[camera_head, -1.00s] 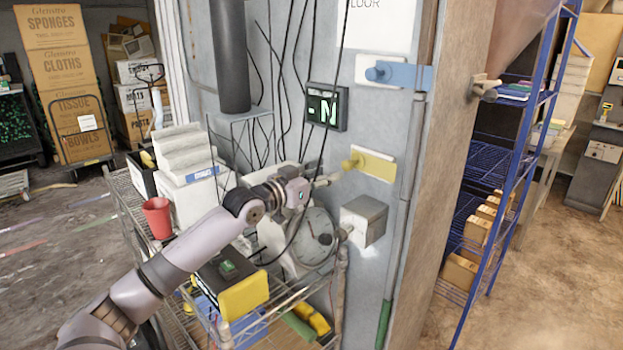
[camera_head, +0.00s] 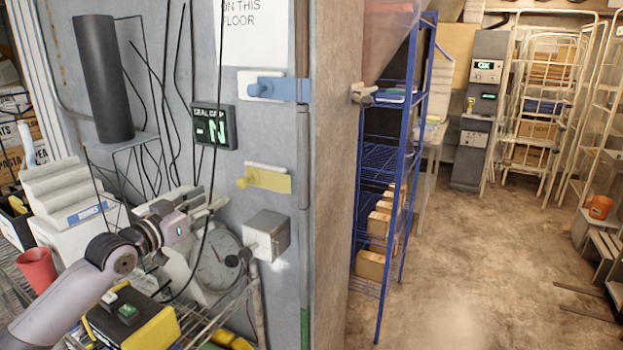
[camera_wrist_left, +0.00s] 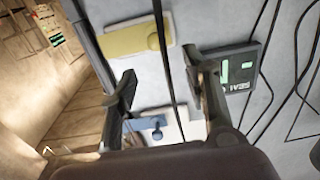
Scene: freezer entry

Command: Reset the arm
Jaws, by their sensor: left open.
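My left arm comes in from the lower left in the head view. Its left gripper (camera_head: 214,207) is in front of the grey wall panel, left of the yellow handle plate (camera_head: 265,179) and below the black display (camera_head: 213,126). In the left wrist view the two fingers of the left gripper (camera_wrist_left: 165,100) stand apart with nothing held between them. The yellow plate (camera_wrist_left: 138,36), the display (camera_wrist_left: 228,75) and the blue handle (camera_wrist_left: 150,123) show beyond the fingers. A dark cable passes across the gap in that view. My right gripper is not in view.
A wire cart with a red cup (camera_head: 36,269), white stepped boxes (camera_head: 68,195), a round gauge (camera_head: 219,262) and a yellow-black box (camera_head: 135,318) stands under the arm. A grey box (camera_head: 267,235) juts from the wall. Blue shelving (camera_head: 404,170) and open floor (camera_head: 470,270) lie right.

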